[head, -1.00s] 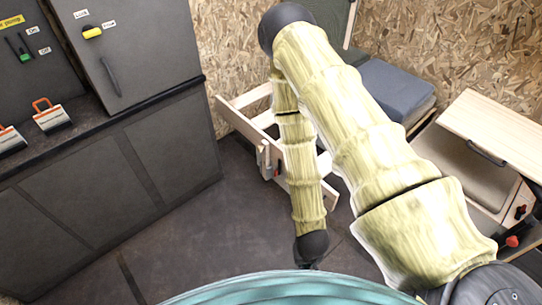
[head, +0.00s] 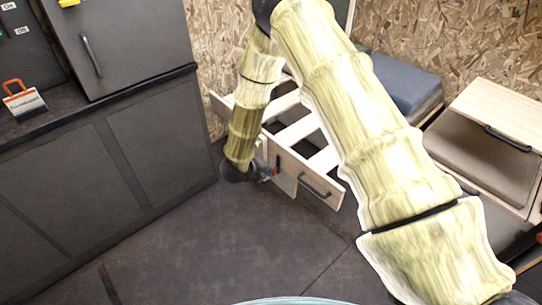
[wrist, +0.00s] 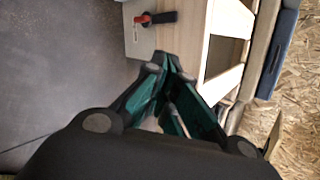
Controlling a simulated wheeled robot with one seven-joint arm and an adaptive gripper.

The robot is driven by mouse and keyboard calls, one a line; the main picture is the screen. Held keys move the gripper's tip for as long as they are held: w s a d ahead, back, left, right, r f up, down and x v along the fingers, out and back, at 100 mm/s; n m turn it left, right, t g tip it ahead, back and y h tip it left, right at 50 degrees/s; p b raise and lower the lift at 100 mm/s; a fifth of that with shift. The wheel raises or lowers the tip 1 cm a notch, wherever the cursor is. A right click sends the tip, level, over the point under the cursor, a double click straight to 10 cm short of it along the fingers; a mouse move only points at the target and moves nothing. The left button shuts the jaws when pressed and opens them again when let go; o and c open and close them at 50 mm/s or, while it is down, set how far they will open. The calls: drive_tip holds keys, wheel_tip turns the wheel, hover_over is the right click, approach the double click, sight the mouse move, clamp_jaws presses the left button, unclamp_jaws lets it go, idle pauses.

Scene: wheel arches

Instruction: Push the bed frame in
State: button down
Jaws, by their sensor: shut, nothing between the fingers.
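The bed frame (head: 296,169) is a pale wooden slatted frame, pulled out into the room in the head view. Its front board carries a black handle (head: 315,187), and part of the frame is hidden behind my arm. My gripper (head: 268,173) is at the left end of the front board, low and pointing right. In the wrist view my gripper (wrist: 169,66) has its dark green fingers shut and empty, with the tips close to the wooden board (wrist: 188,32). I cannot tell whether they touch it. A red-and-black latch (wrist: 156,18) shows just beyond the fingertips.
A dark cabinet (head: 150,150) runs along the left. A blue-grey cushion (head: 402,82) lies behind the frame, and an open wooden unit with a pale lid (head: 505,112) stands at right. The dark floor (head: 220,245) in front is clear.

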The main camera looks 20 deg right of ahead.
drive_tip(key=w+a+r+m+g+h+b, duration=0.1)
drive_tip(key=w+a+r+m+g+b, duration=0.2)
drive_tip(key=w+m+b, duration=0.85)
drive_tip(key=m+p, duration=0.3)
drive_tip(key=m, duration=0.1)
approach(278, 149)
wheel_tip(278, 149, down, 3)
drive_tip(key=s, duration=0.1)
drive_tip(key=shift+w+d+f+t, duration=0.1)
drive_tip(key=shift+w+d+t, duration=0.1)
drive_tip(key=shift+d, duration=0.35)
drive_tip(key=shift+w+d+f+t, duration=0.1)
drive_tip(key=shift+w+d, duration=0.15)
drive_tip(key=shift+d, duration=0.25)
drive_tip(key=shift+w+d+f+t, duration=0.1)
drive_tip(key=shift+w+d, duration=0.1)
drive_tip(key=shift+d, duration=0.35)
drive_tip(key=shift+d, duration=0.1)
